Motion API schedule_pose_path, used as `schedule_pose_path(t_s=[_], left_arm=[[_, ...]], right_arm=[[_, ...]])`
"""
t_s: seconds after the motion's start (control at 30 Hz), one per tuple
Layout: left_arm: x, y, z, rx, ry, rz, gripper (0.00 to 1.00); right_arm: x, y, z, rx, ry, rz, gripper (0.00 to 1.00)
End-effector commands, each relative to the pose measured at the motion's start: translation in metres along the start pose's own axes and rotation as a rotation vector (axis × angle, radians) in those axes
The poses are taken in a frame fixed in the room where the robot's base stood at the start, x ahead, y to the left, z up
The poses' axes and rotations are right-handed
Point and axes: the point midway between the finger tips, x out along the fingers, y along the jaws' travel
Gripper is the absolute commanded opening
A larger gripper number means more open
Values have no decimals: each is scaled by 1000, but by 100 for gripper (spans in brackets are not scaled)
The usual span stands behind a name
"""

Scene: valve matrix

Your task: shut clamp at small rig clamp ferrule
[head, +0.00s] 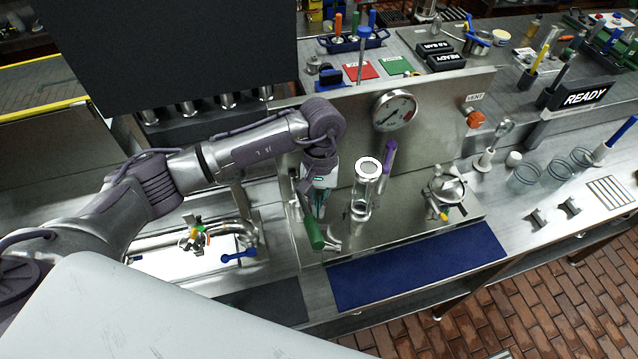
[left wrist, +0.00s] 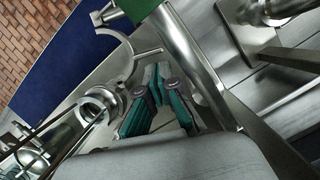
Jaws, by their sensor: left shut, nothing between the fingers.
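My left gripper (head: 318,212) points down at the left end of the small rig. In the left wrist view its two teal fingers (left wrist: 157,76) are shut, with nothing held. A green handle (head: 313,230) is close beside the fingertips, and its green also shows at the top of the left wrist view (left wrist: 128,5). Near it is a silver C-shaped piece (left wrist: 126,42), seemingly a clamp half, swung open. A round silver ring (left wrist: 98,99), perhaps the ferrule, lies below it, apart from the fingers. I cannot tell whether any finger touches metal. My right gripper is not in view.
A sight glass (head: 362,185) and a purple handle (head: 389,158) stand right of the gripper. A gauge (head: 394,110) is on the panel behind. A blue mat (head: 415,268) lies clear in front.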

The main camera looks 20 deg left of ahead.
Motion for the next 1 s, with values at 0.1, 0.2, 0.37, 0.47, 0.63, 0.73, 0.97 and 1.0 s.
schedule_pose_path(t_s=[0.1, 0.2, 0.37, 0.47, 0.63, 0.73, 0.97, 1.0], left_arm=[[10, 1, 1, 0, -2, 0, 0], [16, 1, 1, 0, -1, 2, 0], [18, 1, 0, 1, 0, 1, 0], [18, 1, 0, 1, 0, 1, 0], [19, 1, 0, 1, 1, 1, 0], [20, 0, 0, 1, 2, 1, 0], [20, 1, 3, 1, 1, 0, 0], [20, 1, 4, 1, 1, 0, 0]], right_arm=[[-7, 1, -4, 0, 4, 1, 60], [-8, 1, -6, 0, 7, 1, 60], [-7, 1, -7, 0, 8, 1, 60], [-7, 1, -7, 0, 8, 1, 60], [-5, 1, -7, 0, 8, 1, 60], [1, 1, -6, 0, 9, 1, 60], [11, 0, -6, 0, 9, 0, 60], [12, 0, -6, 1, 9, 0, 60]])
